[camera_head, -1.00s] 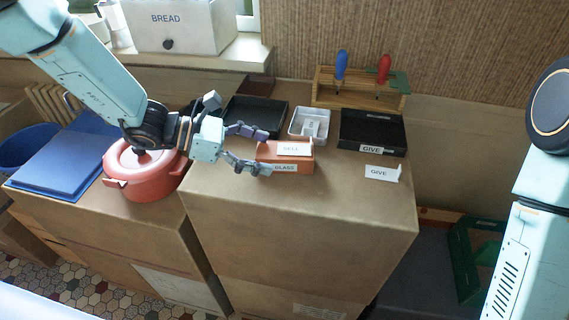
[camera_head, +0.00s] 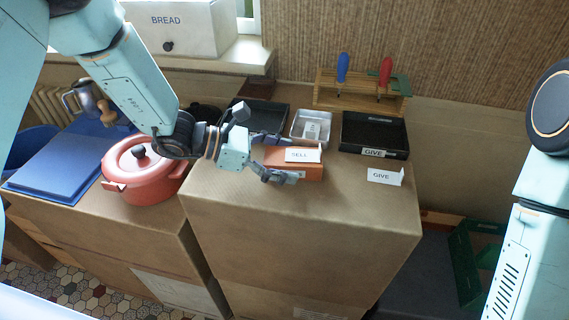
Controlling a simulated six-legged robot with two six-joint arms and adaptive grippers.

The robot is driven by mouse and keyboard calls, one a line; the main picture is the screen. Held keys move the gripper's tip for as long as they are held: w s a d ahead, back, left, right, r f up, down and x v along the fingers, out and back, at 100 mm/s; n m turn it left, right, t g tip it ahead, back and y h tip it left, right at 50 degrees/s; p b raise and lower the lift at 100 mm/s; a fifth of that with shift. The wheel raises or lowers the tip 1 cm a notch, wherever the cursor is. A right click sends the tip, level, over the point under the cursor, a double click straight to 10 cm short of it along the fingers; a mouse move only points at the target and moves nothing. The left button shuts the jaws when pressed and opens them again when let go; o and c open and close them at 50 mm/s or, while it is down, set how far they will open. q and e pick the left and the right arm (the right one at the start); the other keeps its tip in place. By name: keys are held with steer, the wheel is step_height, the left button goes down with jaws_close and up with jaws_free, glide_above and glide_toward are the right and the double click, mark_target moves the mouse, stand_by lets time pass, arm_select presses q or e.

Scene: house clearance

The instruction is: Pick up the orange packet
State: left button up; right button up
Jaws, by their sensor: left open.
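The orange packet (camera_head: 312,172) lies on the cardboard box top (camera_head: 350,205), near its middle. A white SELL card (camera_head: 304,155) shows on or just behind it; I cannot tell which. My left gripper (camera_head: 292,160) is open at the packet's left end. One finger reaches along the far side and the other lies across the near left part, hiding some of its front face. I cannot tell whether the fingers touch it. My right arm shows at the right edge, but its gripper is out of view.
Behind the packet stand a black tray (camera_head: 262,117), a small metal tin (camera_head: 311,127) and a black GIVE tray (camera_head: 374,136). A red pot (camera_head: 145,175) is at left. A wooden rack (camera_head: 360,93) holds screwdrivers behind.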

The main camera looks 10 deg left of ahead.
arm_select(q)
steer(key=shift+d, duration=0.1)
steer(key=shift+c, duration=1.3)
steer(key=c, duration=0.6)
steer(key=shift+w, duration=0.1)
steer(key=c, duration=0.5)
